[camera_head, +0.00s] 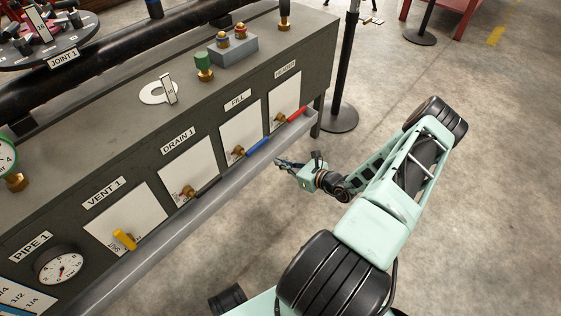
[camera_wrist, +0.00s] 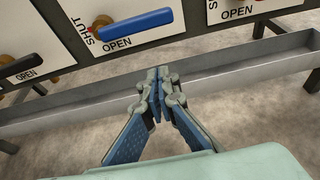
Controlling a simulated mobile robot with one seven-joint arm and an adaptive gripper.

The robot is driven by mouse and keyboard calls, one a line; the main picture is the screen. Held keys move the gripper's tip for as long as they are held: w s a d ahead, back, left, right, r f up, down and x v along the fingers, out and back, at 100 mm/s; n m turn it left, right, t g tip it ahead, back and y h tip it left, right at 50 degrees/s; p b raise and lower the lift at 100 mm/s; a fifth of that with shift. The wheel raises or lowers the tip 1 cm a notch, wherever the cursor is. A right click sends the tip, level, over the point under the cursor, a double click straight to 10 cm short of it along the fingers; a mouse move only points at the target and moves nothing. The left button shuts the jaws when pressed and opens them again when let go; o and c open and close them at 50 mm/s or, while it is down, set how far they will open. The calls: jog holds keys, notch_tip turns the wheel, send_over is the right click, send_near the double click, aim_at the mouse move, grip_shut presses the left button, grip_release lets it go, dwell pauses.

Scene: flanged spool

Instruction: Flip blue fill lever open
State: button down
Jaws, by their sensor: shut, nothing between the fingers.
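The blue fill lever (camera_head: 257,147) sits on the white panel under the FILL label (camera_head: 238,100) on the front of the dark bench. It extends to the right from its brass valve (camera_head: 238,152). In the wrist view the blue lever (camera_wrist: 137,25) lies roughly level above the word OPEN, with SHUT to its left. My gripper (camera_head: 279,161) is in front of the bench, to the right of and slightly below the lever, apart from it. In the wrist view my gripper (camera_wrist: 157,95) has its fingertips together, empty, in front of the grey trough and below the lever.
A red lever (camera_head: 292,115) is right of the blue one under HEADER. A black lever (camera_wrist: 27,65) on the drain panel is left. A grey trough (camera_head: 170,230) runs along the bench front below the panels. A black post (camera_head: 344,80) stands by the bench's right end. The floor on the right is open.

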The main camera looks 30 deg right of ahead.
jog(key=b+x, duration=0.3)
jog(key=x, duration=0.5)
jog(key=shift+s+d+r, duration=0.1)
jog(key=shift+s+r, duration=0.1)
jog(key=shift+r, duration=0.85)
jog(key=shift+s+d+r, duration=0.1)
jog(key=shift+s+r, duration=0.05)
jog(key=shift+r, duration=0.9)
